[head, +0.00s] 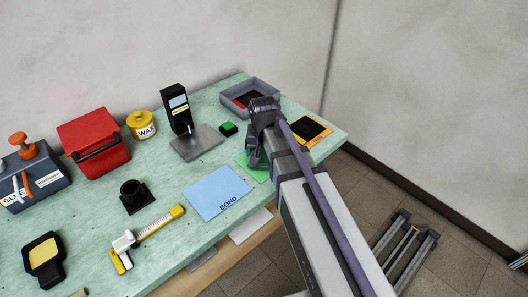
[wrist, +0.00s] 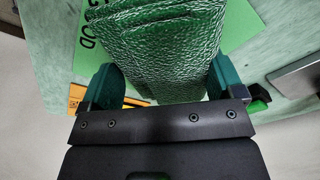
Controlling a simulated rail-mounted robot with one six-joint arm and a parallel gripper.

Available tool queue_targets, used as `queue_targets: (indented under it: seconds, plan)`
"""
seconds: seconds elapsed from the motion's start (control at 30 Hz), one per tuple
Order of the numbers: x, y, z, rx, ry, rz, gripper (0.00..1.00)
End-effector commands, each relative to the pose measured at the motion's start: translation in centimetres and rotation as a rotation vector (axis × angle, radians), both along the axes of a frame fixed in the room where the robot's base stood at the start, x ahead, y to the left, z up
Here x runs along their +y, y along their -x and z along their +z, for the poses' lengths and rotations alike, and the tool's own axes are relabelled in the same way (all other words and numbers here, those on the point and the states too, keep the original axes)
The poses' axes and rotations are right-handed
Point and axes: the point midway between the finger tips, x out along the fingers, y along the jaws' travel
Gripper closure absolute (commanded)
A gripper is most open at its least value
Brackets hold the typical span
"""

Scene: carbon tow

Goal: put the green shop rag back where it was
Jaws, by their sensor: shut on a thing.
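The green shop rag (wrist: 165,50) is a folded, dark green cloth with a light-flecked weave in the wrist view. My gripper (wrist: 162,88) is shut on it, with one teal finger on each side. A bright green card (wrist: 242,25) with partly hidden black lettering lies beneath or behind the rag. I cannot tell whether the rag touches it. In the head view my gripper (head: 256,153) is over the green card (head: 260,174) near the bench's front edge, and my arm hides most of the rag.
The blue BOND card (head: 215,190) lies left of my gripper. An orange card (head: 298,138) with a black piece is to the right. A grey tray (head: 268,88), small green-topped block (head: 228,128) and steel plate (head: 198,142) stand behind. Other tools crowd the left.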

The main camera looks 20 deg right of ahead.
Motion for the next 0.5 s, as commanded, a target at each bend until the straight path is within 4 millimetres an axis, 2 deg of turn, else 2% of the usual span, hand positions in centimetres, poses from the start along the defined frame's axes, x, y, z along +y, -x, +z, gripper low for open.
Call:
queue_targets:
  seconds: [0.03, 0.07, 0.17, 0.37, 0.5]
  plan:
    - [0.0, 0.0, -0.37, 0.0, 0.0, 0.0, 0.39]
    - [0.0, 0.0, -0.25, 0.0, 0.0, 0.0, 0.11]
    - [0.0, 0.0, -0.18, 0.0, 0.0, 0.0, 0.01]
    - [0.0, 0.0, -0.17, 0.0, 0.0, 0.0, 0.0]
    - [0.01, 0.02, 0.62, 0.0, 0.0, 0.0, 0.0]
